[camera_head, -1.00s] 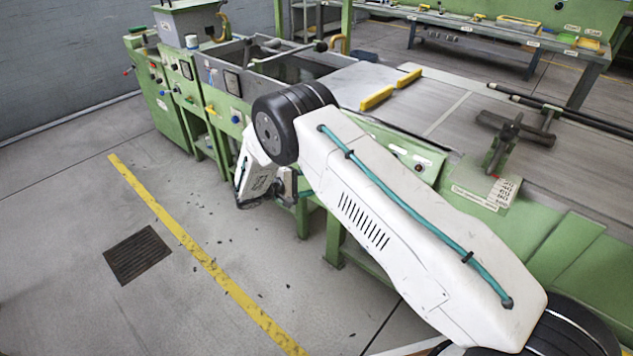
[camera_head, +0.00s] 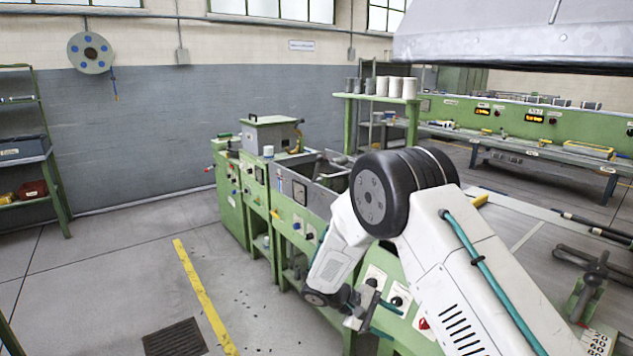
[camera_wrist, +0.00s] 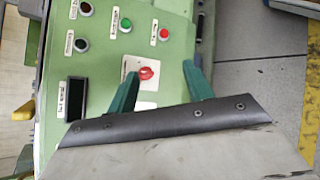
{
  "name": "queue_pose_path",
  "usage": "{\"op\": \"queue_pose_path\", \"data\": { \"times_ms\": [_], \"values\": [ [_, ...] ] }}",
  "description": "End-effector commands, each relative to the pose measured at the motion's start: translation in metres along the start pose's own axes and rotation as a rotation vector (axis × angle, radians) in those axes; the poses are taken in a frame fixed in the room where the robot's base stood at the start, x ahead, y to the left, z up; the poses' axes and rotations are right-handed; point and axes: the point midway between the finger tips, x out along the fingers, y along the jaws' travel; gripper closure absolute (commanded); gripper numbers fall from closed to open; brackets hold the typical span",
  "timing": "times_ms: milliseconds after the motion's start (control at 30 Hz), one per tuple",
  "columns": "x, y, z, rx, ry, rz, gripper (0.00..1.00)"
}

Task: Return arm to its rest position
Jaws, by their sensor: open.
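My white arm with its black elbow joint (camera_head: 395,195) rises from the lower right in the head view and bends down at the elbow. My gripper (camera_head: 384,320) hangs at the lower end, close in front of the green machine's control panel. In the wrist view its two teal fingers stand apart with nothing between them (camera_wrist: 160,75). Behind them is the green panel with a red knob (camera_wrist: 147,73), coloured buttons and a small dark display (camera_wrist: 73,98). I cannot tell how far the fingers are from the panel.
The green extruder (camera_head: 232,190) runs along the arm's left and far side. A yellow floor line (camera_head: 203,290) and a dark grate (camera_head: 174,338) lie on open floor at the left. A shelf (camera_head: 30,150) stands far left. A grey hood (camera_head: 520,35) hangs at upper right.

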Motion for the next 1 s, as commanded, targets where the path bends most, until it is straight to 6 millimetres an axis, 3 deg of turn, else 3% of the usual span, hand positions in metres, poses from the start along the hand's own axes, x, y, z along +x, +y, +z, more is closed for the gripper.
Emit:
{"op": "queue_pose_path", "data": {
  "times_ms": [33,200,467,700,1000],
  "values": [
    [-0.005,0.009,0.023,0.008,0.003,-0.052,0.49],
    [-0.015,0.025,0.096,0.028,0.019,-0.235,0.49],
    [-0.027,0.035,0.204,0.096,0.088,-0.483,0.49],
    [-0.033,0.028,0.293,0.188,0.188,-0.674,0.49],
    [-0.036,0.004,0.383,0.340,0.346,-0.860,0.49]
  ]
}}
